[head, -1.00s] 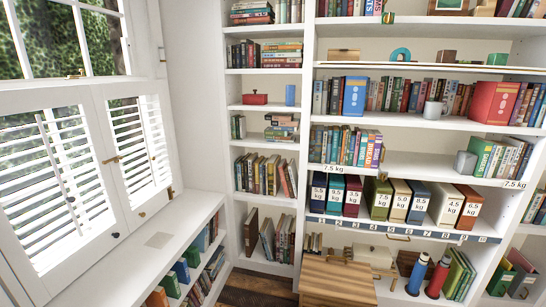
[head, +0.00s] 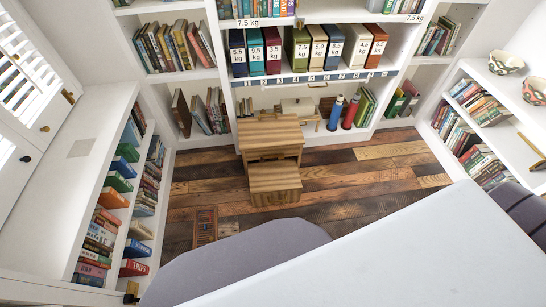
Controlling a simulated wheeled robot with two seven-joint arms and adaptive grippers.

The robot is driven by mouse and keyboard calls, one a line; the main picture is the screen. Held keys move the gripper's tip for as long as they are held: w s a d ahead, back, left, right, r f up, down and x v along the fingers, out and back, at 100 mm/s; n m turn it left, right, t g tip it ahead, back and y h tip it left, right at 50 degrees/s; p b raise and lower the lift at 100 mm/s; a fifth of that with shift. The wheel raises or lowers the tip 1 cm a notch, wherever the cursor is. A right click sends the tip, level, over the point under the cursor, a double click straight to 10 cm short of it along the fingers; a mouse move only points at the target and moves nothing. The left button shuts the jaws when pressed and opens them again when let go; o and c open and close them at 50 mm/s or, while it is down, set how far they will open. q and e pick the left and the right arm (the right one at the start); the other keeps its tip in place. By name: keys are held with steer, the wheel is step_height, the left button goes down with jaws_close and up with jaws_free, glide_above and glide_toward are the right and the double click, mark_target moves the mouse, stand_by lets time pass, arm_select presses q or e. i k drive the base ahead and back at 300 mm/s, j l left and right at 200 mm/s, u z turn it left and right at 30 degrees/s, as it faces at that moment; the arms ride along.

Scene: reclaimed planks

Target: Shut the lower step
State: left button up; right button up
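A wooden step unit (head: 271,133) with a striped grain stands on the plank floor before the bookshelf. Its lower step (head: 274,178) is a box-like block that juts out from the front of the taller upper part. A dark gap shows between the upper top and the lower step. The lower step stands out, not flush with the unit. Neither of my grippers shows in the head view, and nothing of mine visibly touches the step.
Bare plank floor (head: 340,178) lies around the step. Blue (head: 335,113) and red (head: 350,112) bottles stand behind it, right. A low white bookcase (head: 95,150) runs along the left. A floor grille (head: 205,227) lies front-left. Pale and grey surfaces fill the bottom; whose is unclear.

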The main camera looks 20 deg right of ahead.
mark_target(276, 183)
steer(key=z, duration=0.75)
